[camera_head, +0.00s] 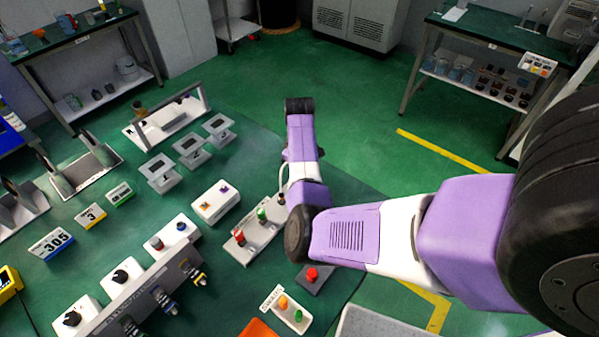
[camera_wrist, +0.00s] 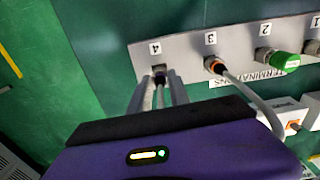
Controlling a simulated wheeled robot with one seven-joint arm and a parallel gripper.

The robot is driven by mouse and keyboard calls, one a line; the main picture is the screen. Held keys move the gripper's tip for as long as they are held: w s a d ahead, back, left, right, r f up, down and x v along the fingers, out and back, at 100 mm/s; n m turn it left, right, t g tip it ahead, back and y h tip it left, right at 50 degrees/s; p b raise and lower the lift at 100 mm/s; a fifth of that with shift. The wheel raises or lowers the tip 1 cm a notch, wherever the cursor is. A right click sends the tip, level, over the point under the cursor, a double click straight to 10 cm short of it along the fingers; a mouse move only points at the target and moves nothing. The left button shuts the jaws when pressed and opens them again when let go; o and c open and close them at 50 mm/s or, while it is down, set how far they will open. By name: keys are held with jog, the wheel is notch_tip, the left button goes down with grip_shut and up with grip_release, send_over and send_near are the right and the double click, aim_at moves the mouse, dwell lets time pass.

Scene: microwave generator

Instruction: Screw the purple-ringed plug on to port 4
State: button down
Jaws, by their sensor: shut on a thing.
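In the wrist view, my gripper (camera_wrist: 158,84) is shut on a dark plug (camera_wrist: 160,76) with a grey cable running back between the fingers. The plug is at port 4 of the grey terminations plate (camera_wrist: 190,47), in line with it. Its ring colour is hard to make out, and I cannot tell how far it is threaded on. Port 3 beside it carries an orange-ringed plug (camera_wrist: 213,66) with a grey cable. Port 2 has a green cap (camera_wrist: 285,60). In the head view, my arm covers the gripper and part of the plate (camera_head: 241,251).
In the head view, a red button box (camera_head: 314,276) and a white box with orange and green buttons (camera_head: 287,310) stand near the plate. A white box (camera_head: 214,202) stands left of it. The orange-ringed plug's cable passes close right of my gripper.

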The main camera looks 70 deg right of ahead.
jog(key=shift+f, duration=0.5)
jog(key=c, duration=1.1)
grip_release()
jog(key=shift+c, duration=0.2)
jog(key=shift+r, duration=0.15)
jog(key=shift+r+b, duration=0.7)
jog(key=shift+r, duration=3.1)
